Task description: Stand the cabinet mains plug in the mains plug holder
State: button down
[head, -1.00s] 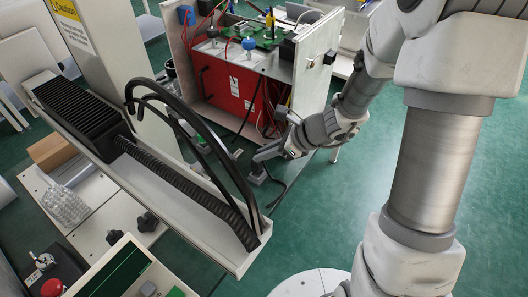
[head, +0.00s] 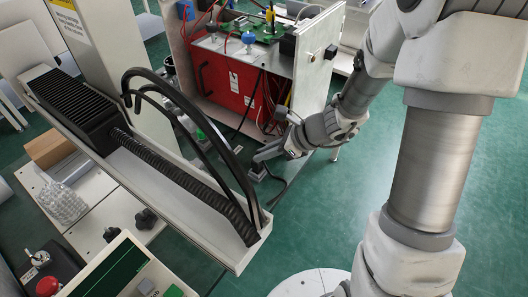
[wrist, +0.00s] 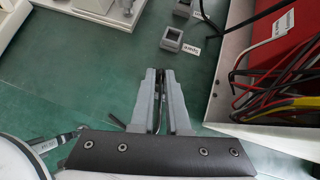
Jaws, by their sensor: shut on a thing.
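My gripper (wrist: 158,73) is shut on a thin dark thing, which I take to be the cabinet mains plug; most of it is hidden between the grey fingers. A black lead (wrist: 116,122) shows just left of the fingers. In the head view my gripper (head: 262,156) is low in front of the open cabinet. A grey square socket-like block (wrist: 172,38) with a tagged label stands ahead of the fingertips, apart from them, and looks like a holder. A second similar block (wrist: 184,8) is at the top edge. I cannot read which is the mains plug holder.
The open cabinet holds a red unit (head: 228,85) and loose wires (wrist: 270,95), close to the right of my gripper in the wrist view. A pale trough with a black ribbed cable (head: 185,180) lies to the left. Green floor (head: 340,205) is clear at right.

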jog(key=shift+f+b, duration=0.35)
jog(key=shift+f, duration=0.1)
jog(key=c, duration=0.8)
grip_release()
jog(key=shift+c, duration=0.2)
notch_tip(320, 180, up, 9)
jog(key=p, duration=0.8)
